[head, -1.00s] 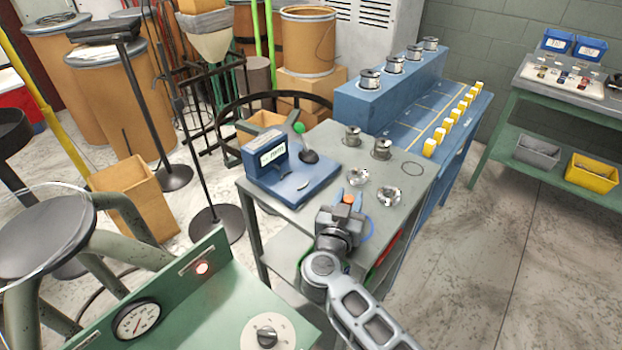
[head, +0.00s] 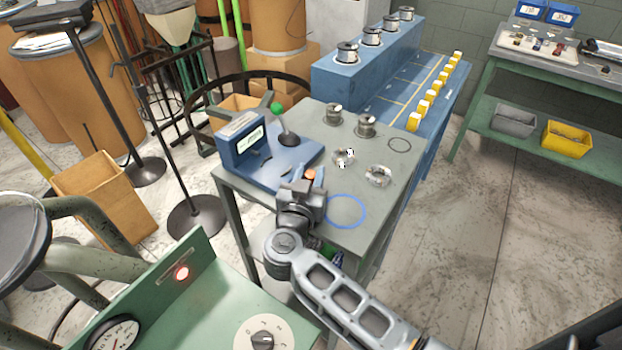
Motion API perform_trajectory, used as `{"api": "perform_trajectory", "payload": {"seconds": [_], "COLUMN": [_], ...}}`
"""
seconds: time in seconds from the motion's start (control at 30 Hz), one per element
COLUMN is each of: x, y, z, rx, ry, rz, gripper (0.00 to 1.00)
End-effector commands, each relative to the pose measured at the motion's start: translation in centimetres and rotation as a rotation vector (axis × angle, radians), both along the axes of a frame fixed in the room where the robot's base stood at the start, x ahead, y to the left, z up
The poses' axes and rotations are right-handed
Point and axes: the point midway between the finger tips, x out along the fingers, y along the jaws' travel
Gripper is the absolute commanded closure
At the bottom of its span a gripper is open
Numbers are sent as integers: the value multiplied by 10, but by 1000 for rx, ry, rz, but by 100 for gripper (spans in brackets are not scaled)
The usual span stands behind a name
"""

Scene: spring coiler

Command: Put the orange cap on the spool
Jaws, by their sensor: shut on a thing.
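My gripper (head: 311,177) is shut on the small orange cap (head: 310,174), which shows between its blue fingertips. It is over the front part of the grey table (head: 240,185), close to the blue device's base. Two wire spools, a left one (head: 333,113) and a right one (head: 366,126), stand upright at the table's back. Two shiny, low pieces, one (head: 343,158) and another (head: 378,176), lie nearer; I cannot tell exactly what they are. More spools (head: 347,53) stand in a row on the blue shelf. I cannot tell which spool the task means.
A blue device (head: 240,142) with a display and a green-knobbed lever (head: 276,109) stands on the table's left. A blue ring mark (head: 345,212) and a thin dark ring mark (head: 399,145) are bare. Yellow blocks (head: 414,121) line the blue bench. A green control panel (head: 215,310) is in front.

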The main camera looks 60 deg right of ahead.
Motion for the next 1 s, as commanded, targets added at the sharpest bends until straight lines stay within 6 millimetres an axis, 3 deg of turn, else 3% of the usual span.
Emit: {"api": "perform_trajectory", "payload": {"seconds": [0.5, 0.53, 0.77, 1.0], "x": [1, 1, 1, 2], "y": [1, 1, 1, 2], "z": [-5, -5, -6, -5], "rx": [0, 0, 0, 0], "ry": [0, 0, 0, -1], "rz": [-1, -1, -1, 2], "gripper": [100, 64, 42, 41]}}
